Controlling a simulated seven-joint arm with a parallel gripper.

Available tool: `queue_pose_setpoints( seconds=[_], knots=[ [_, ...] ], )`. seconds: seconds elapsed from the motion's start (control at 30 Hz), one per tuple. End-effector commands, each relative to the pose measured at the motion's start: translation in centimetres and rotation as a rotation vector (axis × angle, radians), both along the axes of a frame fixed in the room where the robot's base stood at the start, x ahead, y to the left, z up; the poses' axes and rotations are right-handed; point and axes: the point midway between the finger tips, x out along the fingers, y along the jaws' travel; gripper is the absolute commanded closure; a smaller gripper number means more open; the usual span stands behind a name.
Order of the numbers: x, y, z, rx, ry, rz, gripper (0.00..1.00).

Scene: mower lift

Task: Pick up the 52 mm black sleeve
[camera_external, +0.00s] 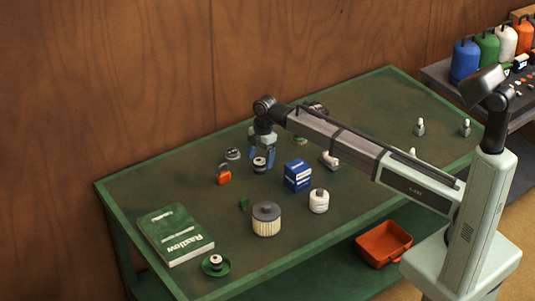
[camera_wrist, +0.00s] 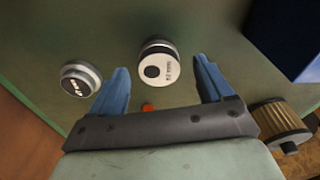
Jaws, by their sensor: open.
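The black sleeve (camera_wrist: 157,62) shows in the wrist view as a short cylinder with a dark side and a pale end face. The face has a black round centre and small print that seems to end in "mm"; the number is hard to read. The sleeve stands on the green table in the external view (camera_external: 260,165), just under my gripper (camera_external: 262,158). My gripper is open, and in the wrist view its blue fingers (camera_wrist: 161,72) lie left and right of the sleeve. Gaps show on both sides, and nothing is held.
A similar round part (camera_wrist: 81,83) with a dark label lies left of the left finger. A blue box (camera_external: 298,176), an orange padlock (camera_external: 223,174), a pleated filter (camera_external: 266,219) and a white canister (camera_external: 319,201) stand around. A green book (camera_external: 175,235) lies front left.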

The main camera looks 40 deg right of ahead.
Motion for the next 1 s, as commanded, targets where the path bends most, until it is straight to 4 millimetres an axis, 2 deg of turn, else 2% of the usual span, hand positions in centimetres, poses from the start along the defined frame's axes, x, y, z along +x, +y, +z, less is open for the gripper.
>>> queue_pose_setpoints(
  seconds=[0.2,0.47,1.0],
  knots=[
    [0.0,0.2,-2.6,0.000,0.001,0.000,0.20],
    [0.0,0.3,-2.8,0.000,-0.001,0.000,0.21],
    [0.0,0.2,-2.7,0.000,0.000,0.000,0.73]
  ],
)
